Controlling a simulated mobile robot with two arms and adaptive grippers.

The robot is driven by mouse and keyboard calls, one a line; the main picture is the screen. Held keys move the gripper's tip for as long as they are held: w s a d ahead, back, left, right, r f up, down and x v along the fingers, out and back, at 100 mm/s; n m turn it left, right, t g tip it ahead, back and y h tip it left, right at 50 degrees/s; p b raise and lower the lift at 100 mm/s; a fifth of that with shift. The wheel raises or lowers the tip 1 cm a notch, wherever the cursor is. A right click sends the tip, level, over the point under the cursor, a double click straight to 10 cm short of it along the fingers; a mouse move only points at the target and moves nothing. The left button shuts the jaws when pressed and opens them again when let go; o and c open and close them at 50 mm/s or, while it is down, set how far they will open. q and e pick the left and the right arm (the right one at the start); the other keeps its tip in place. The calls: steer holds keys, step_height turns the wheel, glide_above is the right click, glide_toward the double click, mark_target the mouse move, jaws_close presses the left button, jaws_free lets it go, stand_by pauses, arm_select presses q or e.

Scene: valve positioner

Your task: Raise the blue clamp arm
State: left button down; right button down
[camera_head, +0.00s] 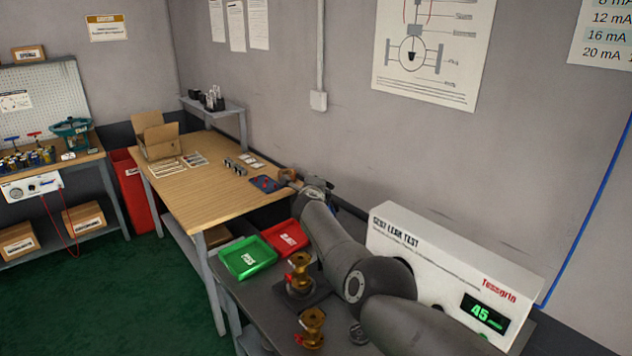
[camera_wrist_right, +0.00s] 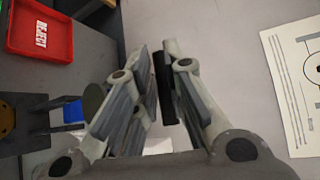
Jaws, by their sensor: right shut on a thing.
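My right gripper (camera_wrist_right: 158,75) fills the middle of the right wrist view, its fingers shut on a narrow black bar (camera_wrist_right: 163,75). In the head view the right gripper (camera_head: 305,184) is at the far end of my grey arm, above the back of the test bench. A small blue part (camera_wrist_right: 72,110) shows left of the fingers, beside a dark fixture (camera_wrist_right: 30,118). I cannot tell whether the blue part is the clamp arm or whether the black bar belongs to it. The arm hides much of this area in the head view. My left gripper is not in view.
A brass valve (camera_head: 300,272) stands on a dark base, with another brass valve (camera_head: 312,326) nearer. Green (camera_head: 247,258) and red (camera_head: 285,238) trays lie to the left. The white leak tester (camera_head: 450,262) reads 45. A wooden table (camera_head: 215,200) stands behind.

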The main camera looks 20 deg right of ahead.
steer(key=shift+s+d+f, duration=0.15)
steer(key=shift+d+f, duration=0.1)
steer(key=shift+f, duration=0.2)
steer(key=shift+s+d+f, duration=0.1)
steer(key=shift+d+f, duration=0.15)
steer(key=shift+f, duration=0.2)
steer(key=c, duration=1.6)
jaws_free()
steer(key=shift+o, duration=0.9)
steer(key=shift+w+d+f, duration=0.1)
steer(key=shift+d, duration=0.1)
steer(key=shift+w+d, duration=0.15)
steer(key=shift+w, duration=0.05)
steer(key=shift+r, duration=0.2)
